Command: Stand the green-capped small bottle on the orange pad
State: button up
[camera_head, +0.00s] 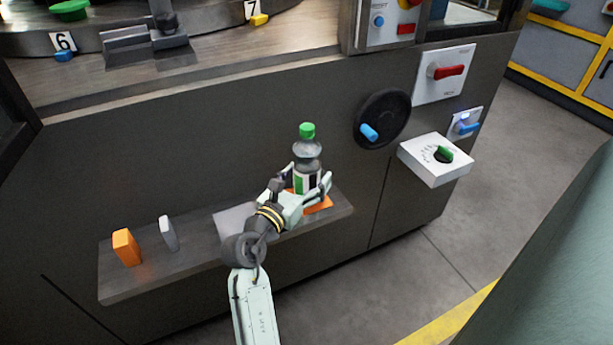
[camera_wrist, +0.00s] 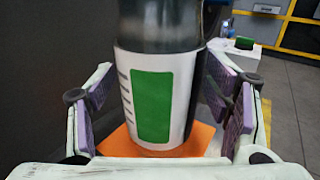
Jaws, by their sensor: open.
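The green-capped small bottle (camera_head: 307,160) stands upright at the orange pad (camera_head: 318,206) on the shelf at the front of the machine. It has a clear dark body and a white label with a green patch. In the wrist view the bottle (camera_wrist: 160,100) fills the middle, and the orange pad (camera_wrist: 199,138) shows beneath and around its foot. My gripper (camera_head: 308,186) is open around the bottle. In the wrist view its purple-padded fingers stand on both sides, with a gap on the left and a narrower one on the right. The bottle's foot is partly hidden by my gripper.
A black handwheel with a blue knob (camera_head: 369,132) and a white dial box (camera_head: 436,160) project from the panel right of the bottle.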

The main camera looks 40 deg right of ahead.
jog(key=shift+r, duration=0.1)
jog(key=shift+a+r, duration=0.1)
jog(key=shift+r, duration=0.05)
jog(key=b+v, duration=0.1)
jog(key=v, duration=1)
jog(key=shift+s+a, duration=0.15)
jog(key=shift+a, duration=0.25)
